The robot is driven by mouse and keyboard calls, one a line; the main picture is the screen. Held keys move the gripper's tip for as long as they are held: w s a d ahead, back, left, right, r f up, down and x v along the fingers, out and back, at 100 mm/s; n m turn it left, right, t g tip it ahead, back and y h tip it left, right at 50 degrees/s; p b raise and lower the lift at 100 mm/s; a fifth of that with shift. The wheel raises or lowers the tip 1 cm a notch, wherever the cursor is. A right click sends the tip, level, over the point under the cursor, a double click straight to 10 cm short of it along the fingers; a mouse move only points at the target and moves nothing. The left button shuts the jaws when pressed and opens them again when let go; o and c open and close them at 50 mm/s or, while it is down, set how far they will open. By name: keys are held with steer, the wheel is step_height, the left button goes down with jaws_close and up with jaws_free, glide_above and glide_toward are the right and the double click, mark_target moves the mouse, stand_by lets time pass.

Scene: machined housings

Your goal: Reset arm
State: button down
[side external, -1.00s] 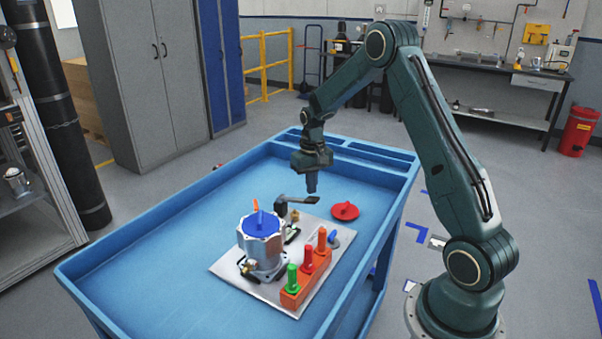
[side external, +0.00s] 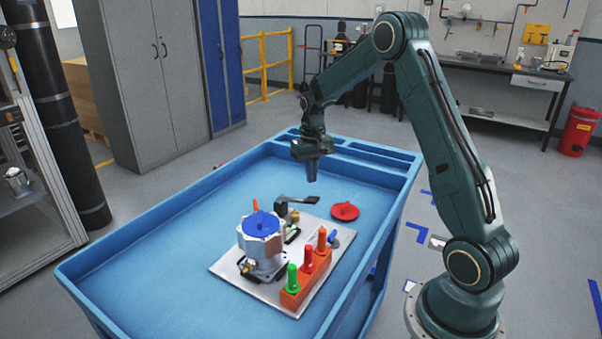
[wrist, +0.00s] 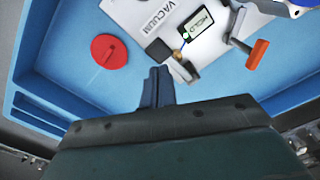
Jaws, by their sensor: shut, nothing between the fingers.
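My gripper (side external: 312,172) hangs pointing down above the far part of the blue cart tray, shut and empty. In the wrist view its fingers (wrist: 158,88) are together with nothing between them. The metal housing (side external: 261,245) with a blue round cover (side external: 261,224) stands on a light plate (side external: 228,270). A dark clamp arm with an orange handle tip (wrist: 257,54) is on the plate. A red disc with a raised handle (side external: 345,211) lies on the tray beside the plate; it also shows in the wrist view (wrist: 109,51).
An orange block (side external: 303,283) on the plate holds green, red and orange pegs. The blue cart (side external: 150,255) has raised rims and small compartments at its far end. The near left of the tray is clear. Grey cabinets (side external: 150,80) and a workbench (side external: 500,75) stand behind.

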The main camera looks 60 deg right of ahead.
stand_by(0.4)
steer(key=s+a+r+n+t, duration=0.1)
steer(key=s+a+r+n, duration=0.1)
steer(key=s+a+r, duration=0.4)
steer(key=s+a+r+n+t, duration=0.1)
steer(key=s+a+r+t, duration=0.15)
steer(key=a+r, duration=0.7)
steer(key=s+a+r+n+t, duration=0.1)
steer(key=s+a, duration=0.3)
steer(key=s, duration=0.4)
steer(key=s+a+r+n+t, duration=0.1)
steer(key=s+a, duration=0.3)
steer(key=s, duration=0.4)
steer(key=shift+s+n, duration=0.2)
steer(key=shift+n, duration=0.3)
